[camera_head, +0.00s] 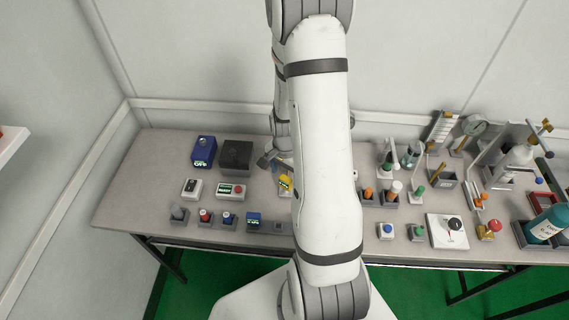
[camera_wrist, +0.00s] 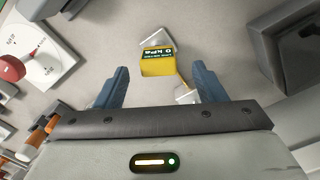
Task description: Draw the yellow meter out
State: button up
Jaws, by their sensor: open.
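The yellow meter (camera_wrist: 158,69) has a dark green display reading "0 kPa". It sits in the wrist view between and just beyond my fingertips. Pale pieces, perhaps a holder, show at its top edge and lower right; I cannot tell how they join it. In the head view the meter (camera_head: 285,184) shows just left of my arm, partly hidden by it. My gripper (camera_wrist: 160,78) is open, with one blue-grey finger on each side and nothing between the pads that I can see touched. In the head view my gripper (camera_head: 270,160) is small and partly covered by my arm.
A dark block (camera_head: 236,155) and a blue meter (camera_head: 203,151) stand left of the yellow meter. Bottles and stands crowd the table's right. Bare grey tabletop (camera_head: 140,190) lies far left.

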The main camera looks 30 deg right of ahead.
aim_at(285, 178)
jog(key=shift+f, duration=1.8)
grip_shut()
jog(key=shift+r, duration=0.2)
jog(key=shift+s+r+p, duration=0.1)
jog(key=shift+r+p, duration=1.6)
jog(key=shift+r, duration=0.65)
